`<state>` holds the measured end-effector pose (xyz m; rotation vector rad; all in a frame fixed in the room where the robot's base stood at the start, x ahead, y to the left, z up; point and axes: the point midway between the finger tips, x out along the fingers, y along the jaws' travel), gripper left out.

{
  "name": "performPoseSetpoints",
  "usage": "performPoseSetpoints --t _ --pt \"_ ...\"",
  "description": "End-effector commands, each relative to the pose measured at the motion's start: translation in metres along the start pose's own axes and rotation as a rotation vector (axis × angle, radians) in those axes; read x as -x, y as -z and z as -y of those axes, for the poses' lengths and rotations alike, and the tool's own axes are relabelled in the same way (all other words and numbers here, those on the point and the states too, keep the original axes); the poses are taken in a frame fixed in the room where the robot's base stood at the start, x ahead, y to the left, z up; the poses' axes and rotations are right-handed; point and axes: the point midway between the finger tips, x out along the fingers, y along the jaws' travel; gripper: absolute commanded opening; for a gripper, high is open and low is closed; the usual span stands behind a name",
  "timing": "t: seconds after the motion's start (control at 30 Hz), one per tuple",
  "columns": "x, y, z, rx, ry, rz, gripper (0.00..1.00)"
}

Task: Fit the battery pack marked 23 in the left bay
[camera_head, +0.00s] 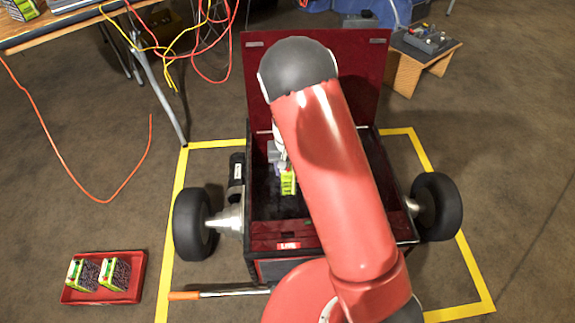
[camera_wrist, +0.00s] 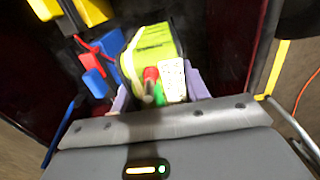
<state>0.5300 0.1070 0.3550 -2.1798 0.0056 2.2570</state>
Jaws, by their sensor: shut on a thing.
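My gripper (camera_wrist: 157,88) is shut on a lime-green battery pack (camera_wrist: 148,47), its pale purple fingers on either side of it. The pack's near end shows red, green and grey parts and a white label; I cannot read its number. In the head view the held pack (camera_head: 288,184) is inside the open dark-red wheeled box (camera_head: 277,245), left of my red arm. Whether it touches the floor of the box I cannot tell. The inside is dark and partly hidden by my arm, so I cannot make out the left bay.
Blue parts (camera_wrist: 94,82) and yellow parts (camera_wrist: 92,10) lie close left of the pack in the wrist view. The raised lid (camera_head: 365,75) stands behind. A red tray (camera_head: 125,296) with two similar packs (camera_head: 115,274) sits on the floor at left.

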Motion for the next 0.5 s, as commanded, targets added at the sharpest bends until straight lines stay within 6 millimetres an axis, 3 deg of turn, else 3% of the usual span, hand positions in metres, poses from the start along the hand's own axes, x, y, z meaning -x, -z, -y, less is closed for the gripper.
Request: performPoseSetpoints --t 0.5 --pt "-0.053 0.003 0.000 0.001 0.000 -0.003 0.00"
